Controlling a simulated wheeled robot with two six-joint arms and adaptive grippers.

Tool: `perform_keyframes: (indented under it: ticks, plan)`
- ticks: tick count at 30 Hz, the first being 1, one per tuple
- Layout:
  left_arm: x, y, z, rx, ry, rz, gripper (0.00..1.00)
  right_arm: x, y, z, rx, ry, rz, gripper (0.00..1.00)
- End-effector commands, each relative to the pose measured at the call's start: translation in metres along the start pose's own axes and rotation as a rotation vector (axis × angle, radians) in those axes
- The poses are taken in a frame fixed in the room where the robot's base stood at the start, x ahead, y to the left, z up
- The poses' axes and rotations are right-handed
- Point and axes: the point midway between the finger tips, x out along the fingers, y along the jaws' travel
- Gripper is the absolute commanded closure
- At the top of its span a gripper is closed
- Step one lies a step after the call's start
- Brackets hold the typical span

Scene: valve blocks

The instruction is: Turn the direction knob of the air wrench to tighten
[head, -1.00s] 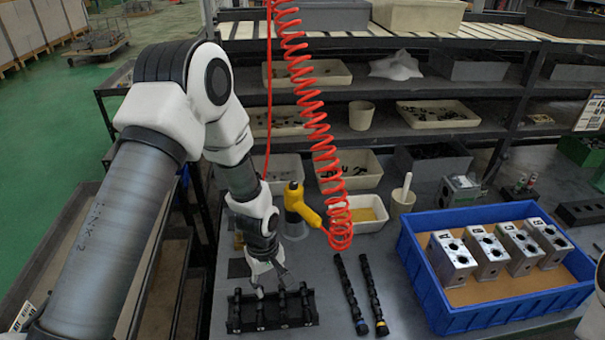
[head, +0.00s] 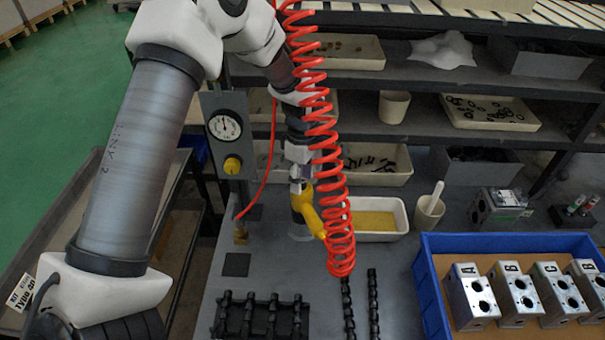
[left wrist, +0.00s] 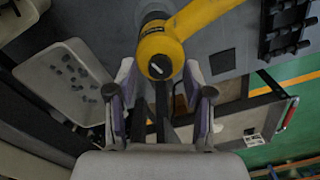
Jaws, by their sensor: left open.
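The yellow air wrench (head: 309,213) stands at the back of the workbench, its handle slanting down to the right to the red coiled hose. In the left wrist view the wrench (left wrist: 185,28) fills the top middle. Its end facing the camera carries a small round direction knob (left wrist: 158,66) with a pale line across it. My left gripper (head: 300,180) is just above the wrench's top end in the head view, partly behind the hose. In the left wrist view this gripper (left wrist: 160,92) is open, its fingers apart either side of the knob end. Contact cannot be told.
The red coiled hose (head: 325,150) hangs close to my left gripper. A gauge panel (head: 224,130) stands left of it. A blue crate (head: 435,300) with lettered metal blocks is at right. A black rack (head: 260,318) and camshaft-like bars (head: 373,305) lie in front.

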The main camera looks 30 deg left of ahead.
Motion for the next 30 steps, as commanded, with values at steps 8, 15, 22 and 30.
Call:
perform_keyframes:
  ticks: [8,15,22,30]
  plan:
    - [0.0034,0.0000,0.0002,0.001,0.000,0.001,0.56,-0.0003,0.0000,0.0000,0.000,0.000,0.000,0.60]
    - [0.0037,-0.0003,0.0002,0.001,0.000,0.000,1.00,-0.0002,0.0000,0.0000,0.000,0.000,0.000,0.60]
    - [0.0044,-0.0008,0.0002,0.013,0.000,-0.002,1.00,-0.0009,0.0000,-0.0001,0.000,0.000,0.000,0.60]
    - [0.0041,-0.0012,0.0003,0.111,0.003,-0.004,1.00,-0.0067,0.0000,-0.0001,0.000,0.000,0.000,0.60]
